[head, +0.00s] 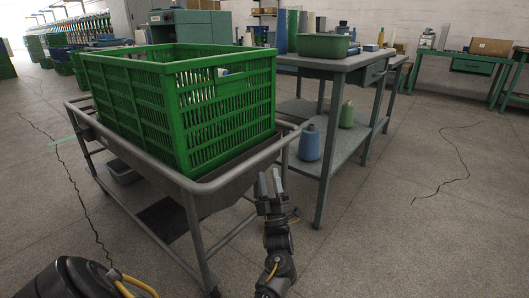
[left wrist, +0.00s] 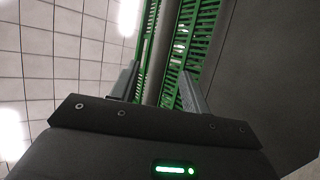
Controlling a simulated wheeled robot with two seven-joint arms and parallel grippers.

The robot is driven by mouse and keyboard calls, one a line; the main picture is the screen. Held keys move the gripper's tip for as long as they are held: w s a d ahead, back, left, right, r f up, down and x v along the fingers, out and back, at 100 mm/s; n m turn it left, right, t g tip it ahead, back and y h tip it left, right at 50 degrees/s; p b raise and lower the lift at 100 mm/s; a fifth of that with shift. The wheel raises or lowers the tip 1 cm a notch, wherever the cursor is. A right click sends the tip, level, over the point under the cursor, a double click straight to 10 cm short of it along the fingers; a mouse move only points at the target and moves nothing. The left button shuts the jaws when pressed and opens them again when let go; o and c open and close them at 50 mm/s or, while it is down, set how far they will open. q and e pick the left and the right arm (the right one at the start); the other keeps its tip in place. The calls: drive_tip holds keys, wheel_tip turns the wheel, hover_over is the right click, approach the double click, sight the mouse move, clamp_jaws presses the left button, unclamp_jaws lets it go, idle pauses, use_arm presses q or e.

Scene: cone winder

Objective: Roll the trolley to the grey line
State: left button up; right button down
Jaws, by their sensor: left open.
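The trolley (head: 160,178) is a grey metal frame with a tubular top rail, standing left of centre in the head view. It carries a green slatted crate (head: 140,100). My left gripper (head: 270,180) is open close to the trolley's near right side. In the left wrist view the left gripper (left wrist: 160,85) has its fingers apart, with a grey bar (left wrist: 158,50) lined up between them and the green slats behind. I cannot tell whether the fingers touch the bar. I see no grey line on the floor. My right gripper is not in view.
A green bench (head: 460,65) is at the back right. The floor at right is clear, with dark cracks.

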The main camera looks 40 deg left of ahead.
use_arm(q)
drive_tip(key=b+x, duration=0.1)
drive_tip(key=x, duration=0.9)
drive_tip(key=shift+b, duration=0.3)
drive_tip(key=shift+c, duration=0.5)
drive_tip(key=shift+d, duration=0.1)
clamp_jaws()
